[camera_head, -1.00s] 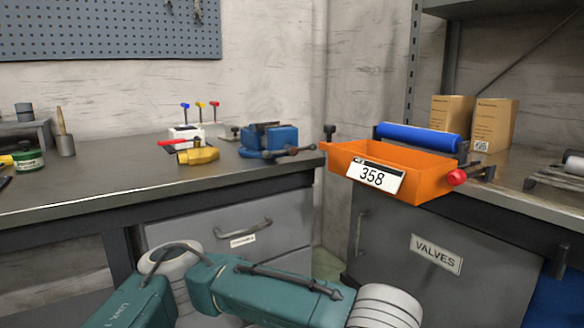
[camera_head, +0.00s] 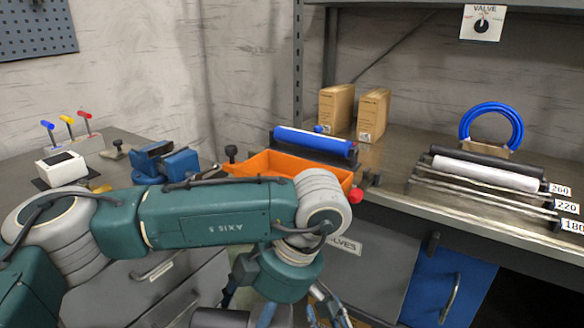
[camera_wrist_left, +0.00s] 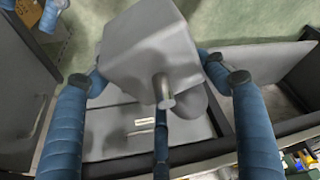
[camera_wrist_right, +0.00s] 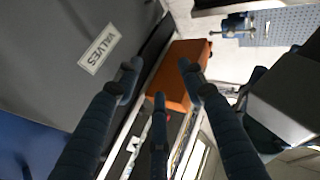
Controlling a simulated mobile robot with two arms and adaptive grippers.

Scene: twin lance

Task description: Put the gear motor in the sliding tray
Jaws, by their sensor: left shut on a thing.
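The gear motor (camera_wrist_left: 150,50), a grey block with a short metal shaft, is between the fingers of my left gripper (camera_wrist_left: 160,82), which is shut on it. The motor also shows at the right of the right wrist view (camera_wrist_right: 292,98), beside blue fingers. The orange sliding tray (camera_head: 262,163) stands on the bench in the head view, its front hidden by my left arm. It also shows in the right wrist view (camera_wrist_right: 183,62). My right gripper (camera_wrist_right: 160,76) is open and empty, with its fingers toward the tray. In the head view the grippers are mostly hidden or cut off.
Two cardboard boxes (camera_head: 336,107) stand behind. A blue vise (camera_head: 180,164) is left of the tray. A rack of rollers (camera_head: 485,173) and a blue ring (camera_head: 491,112) are right.

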